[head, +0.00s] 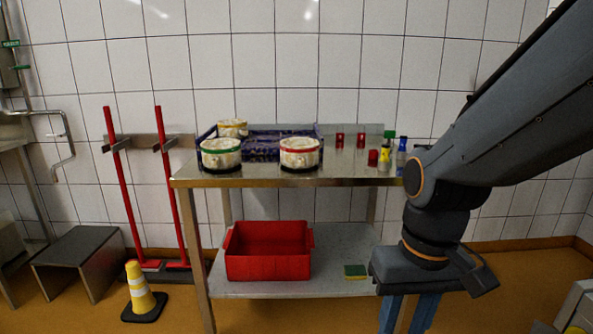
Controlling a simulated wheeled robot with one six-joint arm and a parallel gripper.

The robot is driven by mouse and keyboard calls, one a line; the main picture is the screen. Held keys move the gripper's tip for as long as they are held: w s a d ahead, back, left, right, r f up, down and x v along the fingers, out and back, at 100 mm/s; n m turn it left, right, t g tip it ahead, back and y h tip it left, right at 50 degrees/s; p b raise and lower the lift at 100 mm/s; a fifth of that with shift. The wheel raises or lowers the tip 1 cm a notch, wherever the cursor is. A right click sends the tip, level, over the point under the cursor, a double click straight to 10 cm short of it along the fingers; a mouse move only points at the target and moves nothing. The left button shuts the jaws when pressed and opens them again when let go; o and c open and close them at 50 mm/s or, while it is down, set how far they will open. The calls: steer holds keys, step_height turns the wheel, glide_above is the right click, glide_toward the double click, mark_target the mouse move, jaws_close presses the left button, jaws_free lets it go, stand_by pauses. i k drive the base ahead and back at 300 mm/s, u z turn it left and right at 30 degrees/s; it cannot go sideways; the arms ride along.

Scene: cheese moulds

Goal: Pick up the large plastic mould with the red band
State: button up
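The large mould with the red band (300,157) stands upright on the steel table, at the right front of a dark blue crate (263,134). It is whitish, with a dark base. A similar mould with a green band (220,158) stands to its left. A third mould with a yellow band (232,128) is behind the green one, at the crate's left end. My gripper (408,318) points down at the lower right, well away from the red-banded mould. Its two blue fingers are apart with nothing seen between them; their tips are cut off by the picture's bottom edge.
Small red, yellow, green and blue items (373,158) stand at the table's right. The steel table (262,181) has a lower shelf with a red bin (268,252) and a sponge (355,271). A traffic cone (140,288) and a step stool (78,262) are on the floor at left.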

mark_target(296, 153)
steer(key=u, duration=0.05)
steer(key=k, duration=0.15)
steer(key=u, duration=1.2)
steer(key=i, duration=1)
